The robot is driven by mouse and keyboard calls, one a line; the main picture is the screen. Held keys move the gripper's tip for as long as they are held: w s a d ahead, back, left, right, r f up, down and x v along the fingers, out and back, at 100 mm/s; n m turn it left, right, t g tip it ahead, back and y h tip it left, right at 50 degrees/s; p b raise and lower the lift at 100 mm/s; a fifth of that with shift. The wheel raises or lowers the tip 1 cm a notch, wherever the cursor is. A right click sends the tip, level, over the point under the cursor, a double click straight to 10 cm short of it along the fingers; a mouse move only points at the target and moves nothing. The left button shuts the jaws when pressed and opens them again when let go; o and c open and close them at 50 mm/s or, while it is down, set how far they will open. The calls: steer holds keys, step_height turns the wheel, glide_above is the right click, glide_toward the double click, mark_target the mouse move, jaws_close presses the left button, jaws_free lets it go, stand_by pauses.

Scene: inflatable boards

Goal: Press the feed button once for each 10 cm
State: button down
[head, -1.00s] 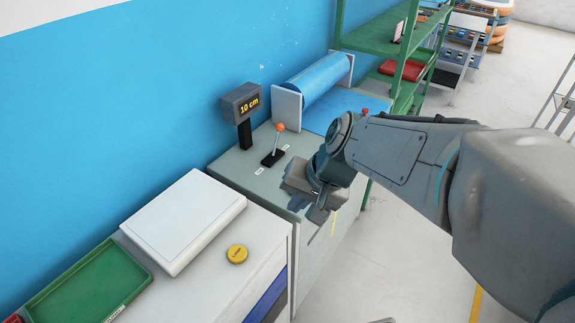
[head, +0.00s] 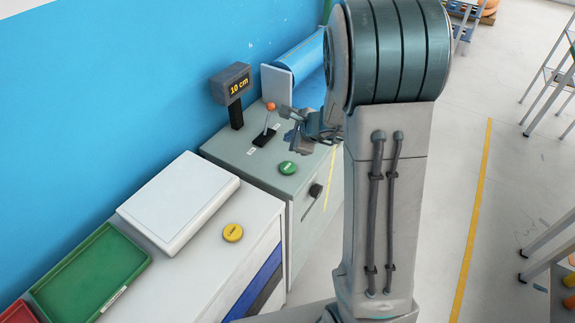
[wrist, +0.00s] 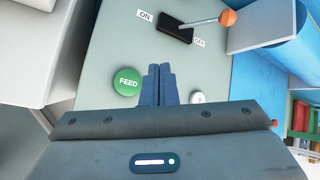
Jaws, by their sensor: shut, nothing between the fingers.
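The green FEED button (head: 288,168) is on the grey machine top (head: 232,150) near its front edge. It also shows in the wrist view (wrist: 127,81), just left of the fingertips. My gripper (head: 290,124) is shut and empty, above the machine top; in the wrist view its closed fingers (wrist: 159,72) point between the FEED button and a white round button (wrist: 196,97). The display (head: 239,87) reads 10 cm. The orange-knobbed lever (head: 269,118) stands on a black base, with ON and OFF labels at its two ends in the wrist view; it leans toward OFF.
A blue roll (head: 300,55) sits behind the machine, partly hidden by my arm. Left of it, a white counter holds a white flat box (head: 180,205), a yellow button (head: 232,232) and a green tray (head: 90,270).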

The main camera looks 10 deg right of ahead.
steer(key=shift+f, duration=0.1)
stand_by(0.3)
steer(key=b, duration=0.6)
glide_above(290, 169)
step_height(290, 169, down, 7)
steer(key=shift+f+b, duration=0.8)
steer(key=shift+b, duration=0.05)
steer(key=shift+f, duration=0.15)
stand_by(1.0)
steer(key=shift+f+b, duration=0.3)
steer(key=shift+b, duration=0.4)
steer(key=shift+f+b, duration=0.45)
steer(key=shift+b, duration=0.2)
stand_by(0.4)
stand_by(0.4)
steer(key=shift+r+p, duration=0.65)
steer(key=shift+r, duration=0.3)
steer(key=shift+r, duration=0.1)
